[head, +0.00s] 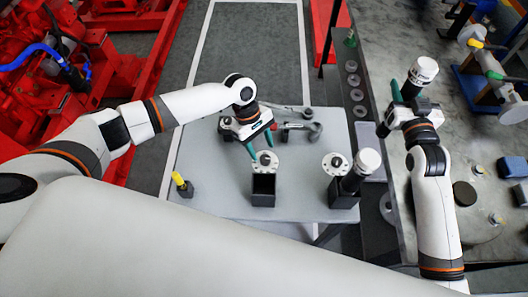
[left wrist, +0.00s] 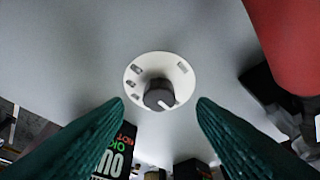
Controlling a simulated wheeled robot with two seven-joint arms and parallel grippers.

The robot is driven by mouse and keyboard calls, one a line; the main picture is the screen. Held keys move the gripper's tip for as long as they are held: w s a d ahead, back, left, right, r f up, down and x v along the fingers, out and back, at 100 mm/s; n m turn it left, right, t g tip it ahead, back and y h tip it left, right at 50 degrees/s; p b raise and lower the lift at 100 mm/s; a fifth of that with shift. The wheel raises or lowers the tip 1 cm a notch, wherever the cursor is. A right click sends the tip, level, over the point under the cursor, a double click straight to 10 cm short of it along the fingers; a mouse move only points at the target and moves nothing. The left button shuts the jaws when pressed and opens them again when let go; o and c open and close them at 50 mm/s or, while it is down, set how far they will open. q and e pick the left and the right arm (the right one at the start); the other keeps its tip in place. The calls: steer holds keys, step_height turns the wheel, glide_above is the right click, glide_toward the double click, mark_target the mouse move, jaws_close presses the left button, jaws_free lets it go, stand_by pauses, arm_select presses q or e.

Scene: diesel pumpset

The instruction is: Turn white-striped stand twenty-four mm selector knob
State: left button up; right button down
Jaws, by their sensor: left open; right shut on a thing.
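A dark selector knob (head: 265,159) with a white pointer line sits on a round white dial above a black box-shaped stand (head: 263,190). In the left wrist view the knob (left wrist: 158,95) and its white dial (left wrist: 184,75) lie centred between my fingers. My left gripper (head: 259,144) is open over the dial, with a green finger on either side and nothing between them. A similar dial (head: 335,163) is on another black stand (head: 343,198) to the right. White stripes on either stand cannot be made out. My right gripper (head: 407,92) is shut on a black cylinder with a white cap (head: 424,69).
Another white-capped black cylinder (head: 367,163) stands at the right stand. Grey wrenches (head: 300,130) lie behind the left stand on the grey table (head: 220,200). A yellow-topped piece (head: 181,184) is at the left. Red machinery (head: 95,75) fills the far left.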

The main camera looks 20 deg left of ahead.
mark_target(265, 158)
arm_select(q)
steer(key=shift+x, duration=1.9)
steer(key=shift+c, duration=0.4)
steer(key=c, duration=0.9)
